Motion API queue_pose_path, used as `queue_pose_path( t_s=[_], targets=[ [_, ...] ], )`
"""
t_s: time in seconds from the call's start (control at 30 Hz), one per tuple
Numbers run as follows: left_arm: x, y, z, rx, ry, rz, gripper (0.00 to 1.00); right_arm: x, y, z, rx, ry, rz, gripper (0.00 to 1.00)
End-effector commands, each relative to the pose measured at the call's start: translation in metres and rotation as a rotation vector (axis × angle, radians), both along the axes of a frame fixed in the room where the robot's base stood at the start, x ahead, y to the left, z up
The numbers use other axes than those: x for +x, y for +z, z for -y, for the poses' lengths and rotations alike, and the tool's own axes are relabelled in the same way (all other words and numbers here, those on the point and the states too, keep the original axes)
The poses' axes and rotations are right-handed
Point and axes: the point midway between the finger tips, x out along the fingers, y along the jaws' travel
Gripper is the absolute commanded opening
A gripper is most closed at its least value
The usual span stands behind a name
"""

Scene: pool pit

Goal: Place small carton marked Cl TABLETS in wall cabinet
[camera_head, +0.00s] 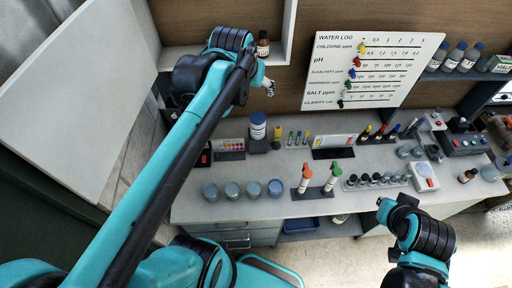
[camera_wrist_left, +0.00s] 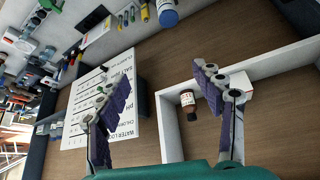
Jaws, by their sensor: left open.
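The wall cabinet (camera_head: 278,50) is a white-framed box on the wood wall, upper left of centre in the head view. Its white door (camera_head: 75,75) stands open to the left. It also shows in the wrist view (camera_wrist_left: 168,130). A brown bottle with a red and white label (camera_head: 263,44) stands inside, also in the wrist view (camera_wrist_left: 187,99). My left gripper (camera_head: 268,87) is open and empty in front of the cabinet; its spread fingers show in the wrist view (camera_wrist_left: 165,77).
A small box with a white label (camera_head: 500,64) sits on the right shelf beside several blue-capped bottles (camera_head: 455,56). The water log board (camera_head: 385,95) hangs right of the cabinet. The counter (camera_head: 230,212) below holds jars, markers and test kits.

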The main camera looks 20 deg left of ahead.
Motion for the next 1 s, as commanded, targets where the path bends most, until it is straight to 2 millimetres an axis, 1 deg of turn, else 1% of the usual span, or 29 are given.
queue_pose_path(
  t_s=[0.03, 0.1, 0.2, 0.3, 0.33, 0.4, 0.47, 0.77, 0.87, 0.97, 1.0],
  targets=[
    [-0.026, -0.018, 0.017, 0.002, -0.035, 0.012, 0.67, 0.000, 0.000, 0.000, 0.000, 0.000, 0.000, 0.00],
    [-0.055, -0.042, 0.034, 0.006, -0.073, 0.028, 0.67, 0.000, 0.000, 0.000, 0.000, 0.000, 0.000, 0.00],
    [-0.088, -0.072, 0.051, 0.007, -0.119, 0.047, 0.67, 0.000, 0.000, 0.000, 0.000, 0.000, 0.000, 0.00],
    [-0.110, -0.095, 0.060, 0.010, -0.149, 0.059, 0.67, 0.000, 0.000, 0.000, 0.000, 0.000, 0.000, 0.00],
    [-0.114, -0.100, 0.062, 0.009, -0.156, 0.062, 0.67, 0.000, 0.000, 0.000, 0.000, 0.000, 0.000, 0.00],
    [-0.120, -0.108, 0.065, 0.011, -0.166, 0.067, 0.67, 0.000, 0.000, 0.000, 0.000, 0.000, 0.000, 0.00],
    [-0.123, -0.111, 0.066, 0.011, -0.170, 0.069, 0.67, 0.000, 0.000, 0.000, 0.000, 0.000, 0.000, 0.00],
    [-0.123, -0.112, 0.066, 0.011, -0.170, 0.069, 0.67, 0.000, -0.001, 0.000, 0.000, 0.000, 0.000, 0.00],
    [-0.123, -0.119, 0.066, 0.011, -0.170, 0.069, 0.67, 0.000, -0.008, 0.000, 0.000, 0.000, 0.000, 0.00],
    [-0.123, -0.136, 0.066, 0.010, -0.169, 0.068, 0.67, 0.000, -0.025, 0.000, 0.000, 0.000, 0.000, 0.00],
    [-0.123, -0.145, 0.066, 0.010, -0.169, 0.068, 0.67, 0.000, -0.034, 0.000, 0.000, 0.000, 0.000, 0.00]
  ],
)
